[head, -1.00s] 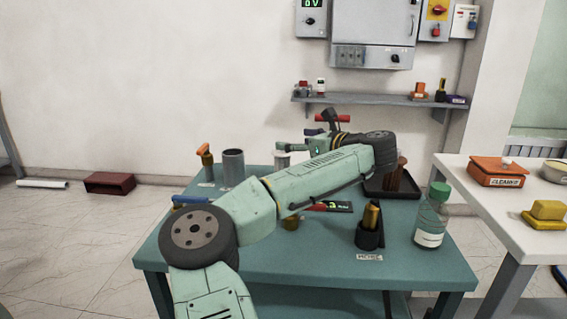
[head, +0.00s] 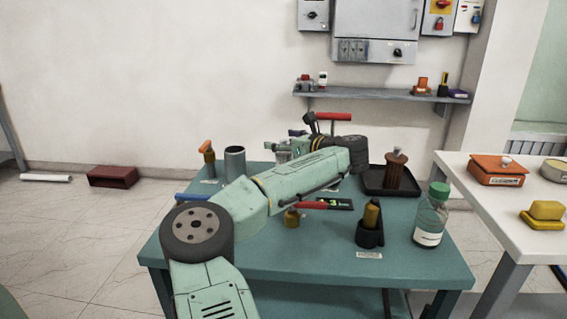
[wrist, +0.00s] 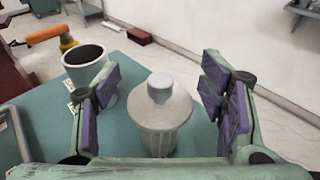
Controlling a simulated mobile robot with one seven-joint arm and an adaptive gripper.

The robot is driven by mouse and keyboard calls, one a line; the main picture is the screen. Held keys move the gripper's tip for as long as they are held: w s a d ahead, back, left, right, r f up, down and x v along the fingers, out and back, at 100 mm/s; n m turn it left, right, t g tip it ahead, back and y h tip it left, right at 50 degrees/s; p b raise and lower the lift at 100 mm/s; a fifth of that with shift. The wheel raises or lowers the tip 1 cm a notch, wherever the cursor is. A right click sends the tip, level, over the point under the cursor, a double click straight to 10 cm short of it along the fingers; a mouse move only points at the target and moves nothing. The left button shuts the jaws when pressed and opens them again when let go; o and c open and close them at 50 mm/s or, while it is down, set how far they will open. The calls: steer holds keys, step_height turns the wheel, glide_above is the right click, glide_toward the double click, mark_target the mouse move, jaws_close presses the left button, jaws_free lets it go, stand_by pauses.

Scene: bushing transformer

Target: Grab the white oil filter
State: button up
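The white oil filter (wrist: 161,125) is a pale upright cylinder with a rounded knob on top. In the wrist view it stands on the teal table (wrist: 45,125) between the two purple-padded fingers of my gripper (wrist: 161,100). The gripper is open, with a visible gap between the filter and each finger. In the head view the filter (head: 283,156) is partly hidden by my arm, and my gripper (head: 297,143) is beside it near the table's back edge.
A grey open cylinder (wrist: 86,62) stands left of the filter, with an orange-handled tool (wrist: 57,37) behind it. A black tray (head: 374,188) with a brown ribbed bushing (head: 397,174), a green-capped bottle (head: 431,218) and a black holder (head: 369,233) stand on the table's right side.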

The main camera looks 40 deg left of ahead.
jaws_close()
stand_by(0.7)
